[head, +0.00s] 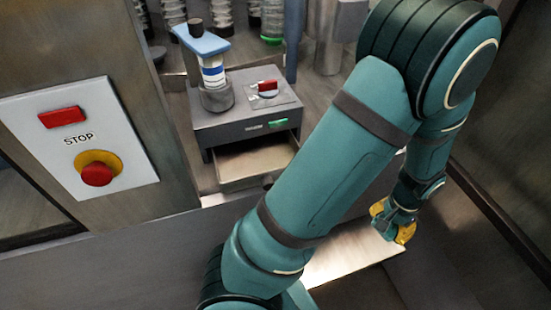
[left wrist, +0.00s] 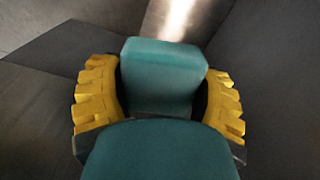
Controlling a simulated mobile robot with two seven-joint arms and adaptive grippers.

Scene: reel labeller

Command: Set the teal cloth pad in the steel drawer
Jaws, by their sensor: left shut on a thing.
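The teal cloth pad (left wrist: 162,68) is a soft-edged block between the yellow fingers of my left gripper (left wrist: 160,98), which is shut on it. In the head view, my left gripper (head: 393,222) is at the right, low over a bright metal surface. There I cannot tell the pad apart from my teal gripper parts. The steel drawer (head: 253,163) is pulled open under a dark grey box, left of my arm, and its visible floor looks bare. My gripper is well to the right of it. My arm hides the area between them. My right gripper is not in view.
The grey box (head: 242,124) carries a blue-topped bottle (head: 212,72) and a red switch (head: 267,87). A white stop panel (head: 80,140) with a red button is on a steel post at left. Coiled parts and a green jar (head: 272,20) stand behind. A dark wall closes the right side.

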